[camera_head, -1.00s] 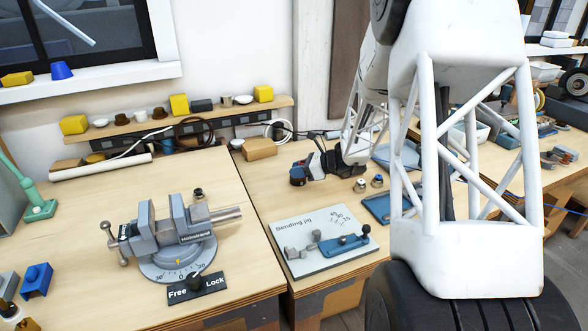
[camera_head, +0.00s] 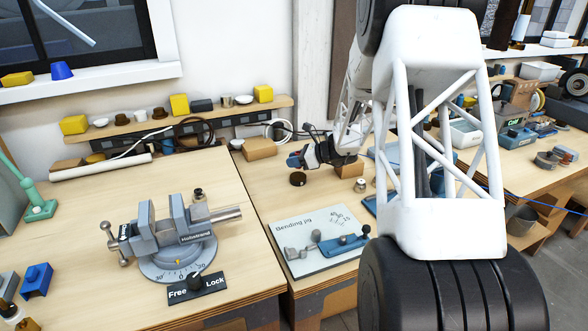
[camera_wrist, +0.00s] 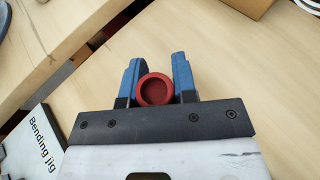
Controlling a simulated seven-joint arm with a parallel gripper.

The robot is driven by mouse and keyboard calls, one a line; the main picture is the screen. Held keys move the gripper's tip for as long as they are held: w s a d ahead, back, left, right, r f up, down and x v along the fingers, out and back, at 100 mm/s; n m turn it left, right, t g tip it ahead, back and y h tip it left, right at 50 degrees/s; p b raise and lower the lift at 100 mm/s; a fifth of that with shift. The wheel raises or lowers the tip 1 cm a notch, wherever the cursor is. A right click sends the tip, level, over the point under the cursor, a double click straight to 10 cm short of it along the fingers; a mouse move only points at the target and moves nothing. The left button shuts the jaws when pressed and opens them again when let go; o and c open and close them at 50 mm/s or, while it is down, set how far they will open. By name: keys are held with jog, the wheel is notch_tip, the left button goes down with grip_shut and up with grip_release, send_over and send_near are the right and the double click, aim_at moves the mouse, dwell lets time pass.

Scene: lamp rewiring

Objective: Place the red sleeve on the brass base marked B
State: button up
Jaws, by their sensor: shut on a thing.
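In the wrist view my gripper (camera_wrist: 156,82) is shut on the red sleeve (camera_wrist: 155,90), a short round piece held between the two blue fingers with its open end toward the camera. In the head view my gripper (camera_head: 294,160) is above the middle bench, fingers pointing left. The sleeve cannot be made out clearly there. A dark round piece (camera_head: 298,179) sits on the bench just below the fingers. A small metal cylinder (camera_head: 361,185) stands to its right. No letter B is legible, so I cannot tell which piece is the marked brass base.
The bending jig (camera_head: 318,242) lies in front of the gripper, and its edge also shows in the wrist view. A vise (camera_head: 180,240) stands on the left bench. A cardboard box (camera_head: 261,149) is behind. Bare wood lies left of the gripper.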

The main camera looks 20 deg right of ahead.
aim_at(294, 175)
jog(key=shift+f, duration=1.7)
jog(key=shift+f, duration=0.2)
jog(key=o, duration=0.9)
jog(key=shift+r, duration=0.2)
jog(key=v, duration=1.2)
jog(key=shift+s+a, duration=0.1)
